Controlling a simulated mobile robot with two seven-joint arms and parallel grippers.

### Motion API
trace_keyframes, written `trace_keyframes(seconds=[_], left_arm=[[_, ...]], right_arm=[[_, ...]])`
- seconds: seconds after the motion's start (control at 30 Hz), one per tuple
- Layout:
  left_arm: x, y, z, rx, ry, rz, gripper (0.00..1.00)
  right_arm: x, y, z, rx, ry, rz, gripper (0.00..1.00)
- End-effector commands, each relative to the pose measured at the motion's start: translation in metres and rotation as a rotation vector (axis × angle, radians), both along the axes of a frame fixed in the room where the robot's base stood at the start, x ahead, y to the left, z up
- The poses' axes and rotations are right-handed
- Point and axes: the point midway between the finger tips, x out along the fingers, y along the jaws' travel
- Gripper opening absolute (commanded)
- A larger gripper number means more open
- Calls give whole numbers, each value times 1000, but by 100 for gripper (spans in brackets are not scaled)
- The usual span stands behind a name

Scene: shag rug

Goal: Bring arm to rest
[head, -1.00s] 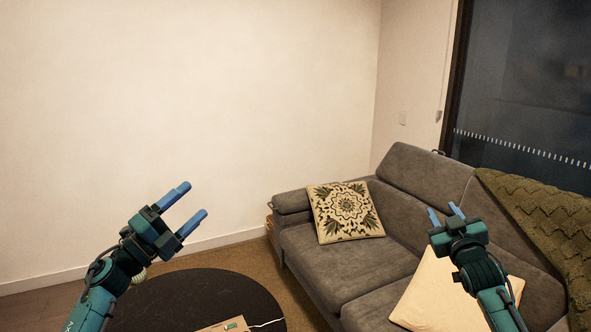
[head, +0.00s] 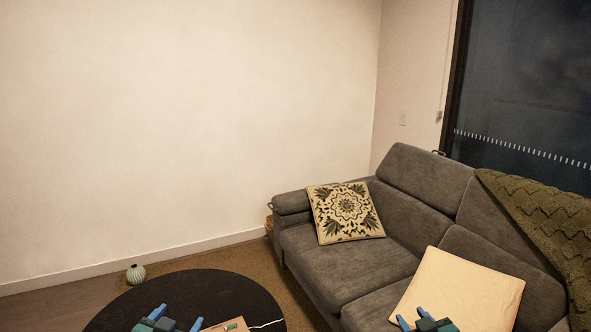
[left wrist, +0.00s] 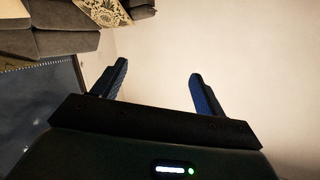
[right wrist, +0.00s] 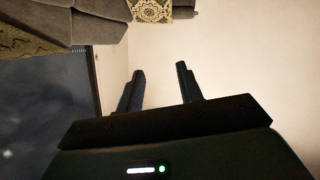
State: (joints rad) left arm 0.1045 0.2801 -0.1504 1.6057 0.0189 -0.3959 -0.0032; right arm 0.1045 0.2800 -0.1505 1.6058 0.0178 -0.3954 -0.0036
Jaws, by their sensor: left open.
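My left gripper (head: 178,316) shows at the bottom edge of the head view, in front of the dark round table (head: 225,284). Its blue fingers are apart, and the left wrist view shows them (left wrist: 157,80) with nothing between. My right gripper (head: 411,318) shows at the bottom edge of the head view, in front of the sofa. Its fingers (right wrist: 160,76) are apart in the right wrist view, with a narrower gap and nothing between. Most of both arms is out of the head view.
A grey sofa (head: 335,266) fills the right side, with a patterned cushion (head: 345,212), a cream cushion (head: 463,287) and a green throw (head: 545,222). A light board (head: 228,326) lies on the table. A ribbed round vase (head: 136,274) stands near the bare wall (head: 190,120).

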Motion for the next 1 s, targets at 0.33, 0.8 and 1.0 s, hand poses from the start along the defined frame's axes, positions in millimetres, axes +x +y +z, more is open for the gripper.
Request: trace_keyframes(seconds=[0.33,0.8,1.0], left_arm=[[-205,-95,-97,-167,266,-107,72],[-277,-120,-101,-243,357,-114,72],[-277,-120,-101,-243,357,-114,72]], right_arm=[[-205,95,-97,168,268,107,36],[-277,120,-101,245,358,114,36],[-277,120,-101,245,358,114,36]])
